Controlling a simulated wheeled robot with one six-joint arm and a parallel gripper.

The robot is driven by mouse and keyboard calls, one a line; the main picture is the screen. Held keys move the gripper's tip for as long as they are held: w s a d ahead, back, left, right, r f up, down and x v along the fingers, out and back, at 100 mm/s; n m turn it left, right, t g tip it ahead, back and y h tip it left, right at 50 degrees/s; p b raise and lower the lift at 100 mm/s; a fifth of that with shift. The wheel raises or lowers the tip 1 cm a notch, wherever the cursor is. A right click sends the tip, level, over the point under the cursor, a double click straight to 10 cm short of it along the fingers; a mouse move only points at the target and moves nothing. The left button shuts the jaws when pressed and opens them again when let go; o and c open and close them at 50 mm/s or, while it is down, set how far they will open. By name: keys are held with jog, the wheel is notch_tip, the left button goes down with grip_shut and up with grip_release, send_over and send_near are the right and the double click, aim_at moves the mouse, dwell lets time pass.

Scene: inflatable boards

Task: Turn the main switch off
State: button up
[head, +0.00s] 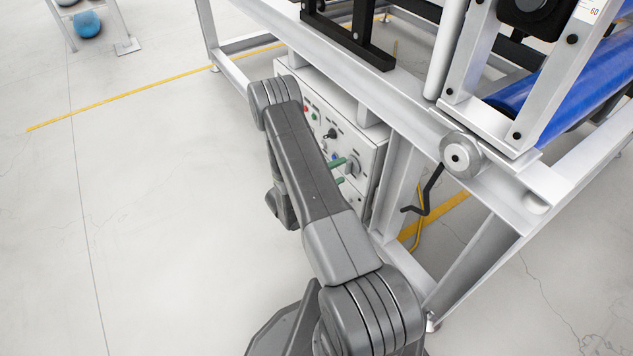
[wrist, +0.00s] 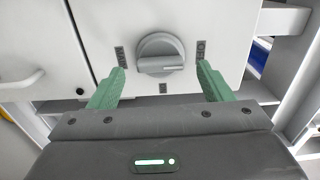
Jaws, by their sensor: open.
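The main switch (wrist: 160,54) is a round grey rotary knob with a raised bar on a white panel. In the wrist view its bar lies about level, with small dark labels to its left, right and below. It also shows in the head view as a grey knob (head: 353,167) at the right part of the control box. My gripper (wrist: 161,70) is open, with one green finger on each side of the knob and visible gaps between. In the head view my gripper (head: 345,170) is at the box front, partly behind my arm. I cannot tell whether the fingertips touch the panel.
The white control box (head: 369,188) has coloured buttons and a black knob (head: 331,133), and sits under a metal frame (head: 410,140). A handle (wrist: 22,80) is left in the wrist view. A black crank (head: 428,192) hangs at right.

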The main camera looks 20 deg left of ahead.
aim_at(350, 167)
jog(key=p+v, duration=0.1)
jog(key=v, duration=1)
jog(key=b+x, duration=0.1)
jog(key=x, duration=1.2)
jog(key=shift+w+d+b, duration=0.25)
jog(key=shift+w+b, duration=0.05)
